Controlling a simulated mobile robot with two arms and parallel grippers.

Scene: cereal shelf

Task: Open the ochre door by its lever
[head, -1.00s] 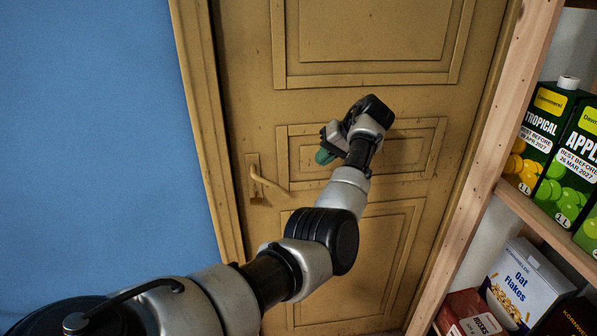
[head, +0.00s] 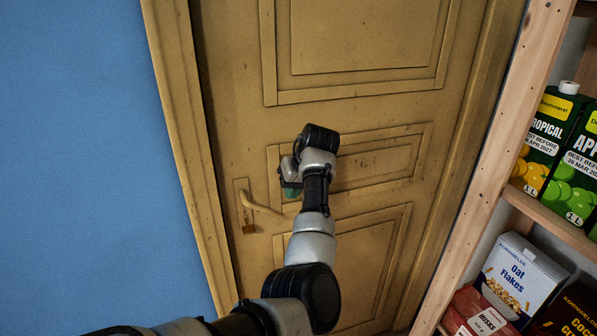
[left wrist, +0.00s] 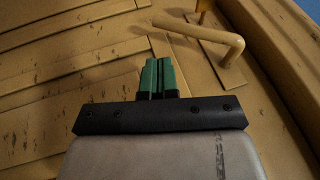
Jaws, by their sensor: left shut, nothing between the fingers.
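The ochre door (head: 365,110) fills the middle of the head view and looks closed or nearly so. Its lever (head: 264,209) sticks out rightward from a plate (head: 241,200) near the door's left edge, sloping slightly down. The lever also shows in the left wrist view (left wrist: 195,32). My left gripper (head: 291,191) is just above the lever's free end in the head view. Its green fingers (left wrist: 157,76) are together with nothing between them, and a gap to the lever shows in the wrist view. My right gripper is not in view.
A wooden shelf (head: 487,165) stands close on the right, with juice cartons (head: 545,135) above and cereal boxes (head: 520,275) below. A blue wall (head: 80,150) is left of the door frame (head: 178,130). A small gold piece (head: 249,229) sits under the lever.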

